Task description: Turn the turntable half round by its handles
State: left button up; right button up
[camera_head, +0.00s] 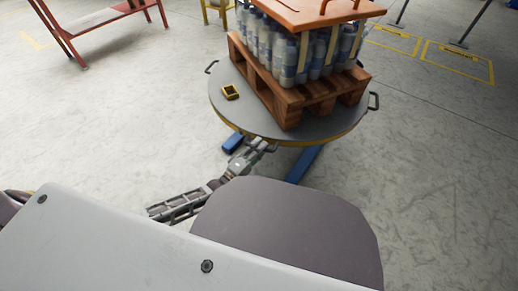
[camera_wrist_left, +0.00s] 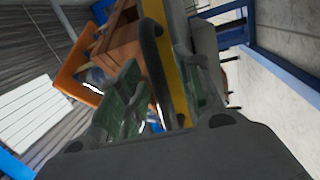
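The turntable (camera_head: 235,108) is a round grey disc with a yellow edge. One dark handle (camera_head: 211,66) shows at its left rim and another handle (camera_head: 374,101) at its right rim. My left gripper (camera_head: 264,146) is at the near rim, by a handle largely hidden by it in the head view. In the left wrist view, a dark curved handle (camera_wrist_left: 153,62) runs between the fingers of my left gripper (camera_wrist_left: 165,85), beside the yellow edge. The fingers are apart, with a gap beside the handle. My right gripper is in neither view.
A wooden pallet (camera_head: 297,97) on the turntable carries several bottles (camera_head: 284,52) under an orange top board (camera_head: 318,12). Blue legs (camera_head: 304,163) stand below. A red frame (camera_head: 62,32) stands back left; open floor lies between.

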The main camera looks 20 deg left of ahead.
pick_arm(q)
grip_shut()
dwell(0.3)
jog(key=shift+d, duration=0.2)
